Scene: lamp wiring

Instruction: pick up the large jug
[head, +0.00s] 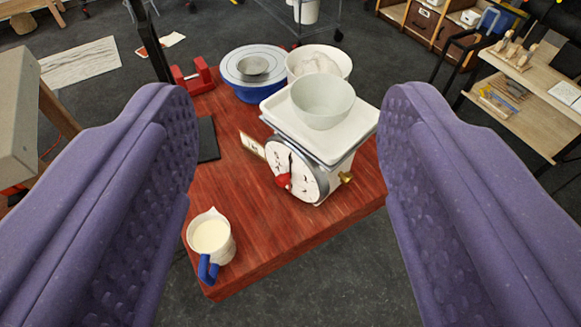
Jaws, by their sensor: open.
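One jug shows in the head view: a white jug (223,244) with a blue handle (208,267) and a pale, creamy content. It stands upright at the near left corner of the red wooden table (255,237), its handle towards me. I cannot tell whether it is the large one, as no other jug is plain to see. My gripper (285,110) has two purple padded fingers spread wide apart, with nothing held between them. The jug lies low between the fingers, nearer the left one, and appears apart from both.
A white dial scale (297,176) with a bowl (323,101) on its tray stands right of the jug. Behind are a white bowl (333,58) and a blue-based turntable (247,88) carrying a grey bowl (253,66). Wooden shelves (525,100) stand right. Dark floor lies in front.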

